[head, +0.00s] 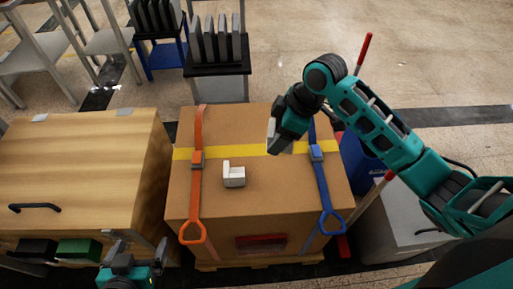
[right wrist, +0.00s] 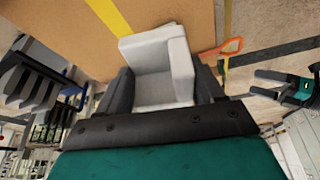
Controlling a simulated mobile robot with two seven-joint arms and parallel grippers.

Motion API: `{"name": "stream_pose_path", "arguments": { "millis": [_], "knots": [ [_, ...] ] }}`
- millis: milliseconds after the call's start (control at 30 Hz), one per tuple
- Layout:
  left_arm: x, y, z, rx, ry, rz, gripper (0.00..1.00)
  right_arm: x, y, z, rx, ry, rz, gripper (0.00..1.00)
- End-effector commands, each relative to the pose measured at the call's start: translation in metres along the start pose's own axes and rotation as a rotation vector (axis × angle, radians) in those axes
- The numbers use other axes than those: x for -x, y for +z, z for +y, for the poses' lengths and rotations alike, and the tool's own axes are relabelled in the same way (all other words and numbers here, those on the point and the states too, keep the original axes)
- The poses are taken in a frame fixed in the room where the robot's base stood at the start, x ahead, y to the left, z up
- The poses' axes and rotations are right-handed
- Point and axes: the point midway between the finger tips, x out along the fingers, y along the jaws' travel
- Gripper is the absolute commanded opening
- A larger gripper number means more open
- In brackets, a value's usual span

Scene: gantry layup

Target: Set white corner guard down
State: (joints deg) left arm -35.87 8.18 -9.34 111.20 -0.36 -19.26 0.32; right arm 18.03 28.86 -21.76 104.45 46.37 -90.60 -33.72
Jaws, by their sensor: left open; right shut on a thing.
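My right gripper (head: 284,143) is shut on a white corner guard (right wrist: 165,68), an L-shaped block filling the space between its dark fingers in the right wrist view. In the head view, the gripper hides most of this guard above the right part of the cardboard box (head: 270,205). Whether it touches the box cannot be told. A second white corner guard (head: 234,180) lies on the box top between the straps. My left gripper (head: 130,272) is low at the left, off the box; its open, empty fingers show in the right wrist view (right wrist: 275,85).
An orange strap (head: 196,180) and a blue strap (head: 320,180) run over the box, and a yellow stripe (head: 235,152) crosses its top. A wooden cabinet (head: 80,165) stands left. A rack with dark panels (head: 218,70) stands behind.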

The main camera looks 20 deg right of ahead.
Motion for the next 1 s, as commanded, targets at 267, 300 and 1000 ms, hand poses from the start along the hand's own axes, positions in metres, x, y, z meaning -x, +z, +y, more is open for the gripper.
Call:
{"name": "stream_pose_path", "arguments": {
  "millis": [267, 300, 1000],
  "knots": [
    [0.003, -0.002, 0.000, 0.000, 0.000, -0.003, 0.97, 0.023, 0.007, 0.017, 0.177, -0.084, 0.016, 0.39],
    [0.003, -0.002, 0.000, 0.000, 0.000, -0.003, 0.97, 0.024, 0.009, 0.018, 0.185, -0.089, 0.018, 0.39],
    [-0.013, 0.020, 0.000, 0.000, -0.001, -0.001, 0.97, -0.115, 0.063, 0.015, 0.194, -0.097, 0.022, 0.39]
  ]
}}
